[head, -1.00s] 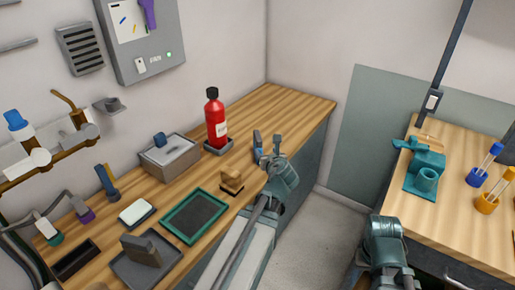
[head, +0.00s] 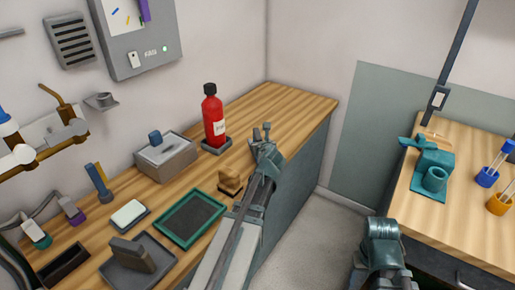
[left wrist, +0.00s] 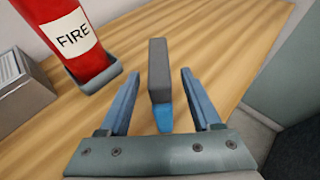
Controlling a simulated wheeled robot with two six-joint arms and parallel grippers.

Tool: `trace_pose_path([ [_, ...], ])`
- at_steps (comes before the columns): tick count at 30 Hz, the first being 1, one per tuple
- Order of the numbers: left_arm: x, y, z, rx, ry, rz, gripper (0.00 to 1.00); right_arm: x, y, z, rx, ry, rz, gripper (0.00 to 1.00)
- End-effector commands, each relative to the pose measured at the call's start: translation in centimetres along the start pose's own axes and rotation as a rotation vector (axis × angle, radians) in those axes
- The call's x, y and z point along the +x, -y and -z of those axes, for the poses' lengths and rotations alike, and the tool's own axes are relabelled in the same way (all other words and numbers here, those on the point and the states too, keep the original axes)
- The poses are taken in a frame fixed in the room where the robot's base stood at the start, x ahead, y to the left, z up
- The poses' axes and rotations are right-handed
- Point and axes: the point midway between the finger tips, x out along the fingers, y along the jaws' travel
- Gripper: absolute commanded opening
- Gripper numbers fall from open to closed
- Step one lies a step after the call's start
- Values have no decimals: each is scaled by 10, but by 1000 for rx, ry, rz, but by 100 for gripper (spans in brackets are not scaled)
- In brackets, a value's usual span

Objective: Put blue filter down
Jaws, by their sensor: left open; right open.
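The blue filter (left wrist: 159,85), a slim dark grey block with a bright blue lower end, is on the wooden bench in the left wrist view. My left gripper (head: 262,134) is over the bench near its right-hand edge, right of the red fire extinguisher. In the left wrist view its two fingers stand apart on either side of the filter, with a gap showing on each side. In the head view I cannot clearly separate the filter from the fingers. Part of my right arm shows at the bottom right of the head view; its fingers do not show.
The red extinguisher (head: 213,117) stands close left of the left gripper. A grey box (head: 167,160), a small wooden block (head: 230,179) and a green-rimmed tray (head: 188,219) lie further left. The bench's back right corner is clear. A second table (head: 465,225) is at right.

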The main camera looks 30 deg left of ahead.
Motion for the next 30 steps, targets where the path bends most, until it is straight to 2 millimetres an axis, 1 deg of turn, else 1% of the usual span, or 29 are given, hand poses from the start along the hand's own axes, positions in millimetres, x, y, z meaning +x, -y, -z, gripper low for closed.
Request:
trace_pose_path([
  [1,8,0,2,-1,0,0,65,5,0,0,0,0,0,59],
  [2,10,0,2,-1,-1,0,65,6,0,0,0,0,0,59],
  [8,9,0,1,0,0,1,65,4,0,0,0,0,0,59],
  [9,9,0,1,0,0,1,63,4,0,0,0,0,0,59],
  [11,9,0,1,0,0,1,52,4,0,0,0,0,0,59],
  [12,9,0,1,0,0,1,45,4,0,0,0,0,0,59],
  [17,9,0,1,0,0,1,16,4,0,0,0,0,0,59],
  [18,9,0,1,0,0,1,9,4,0,0,0,0,0,59],
  [20,9,0,1,0,0,1,0,4,0,0,0,0,0,59],
  [30,9,0,1,0,0,1,0,4,0,0,0,0,0,59],
])
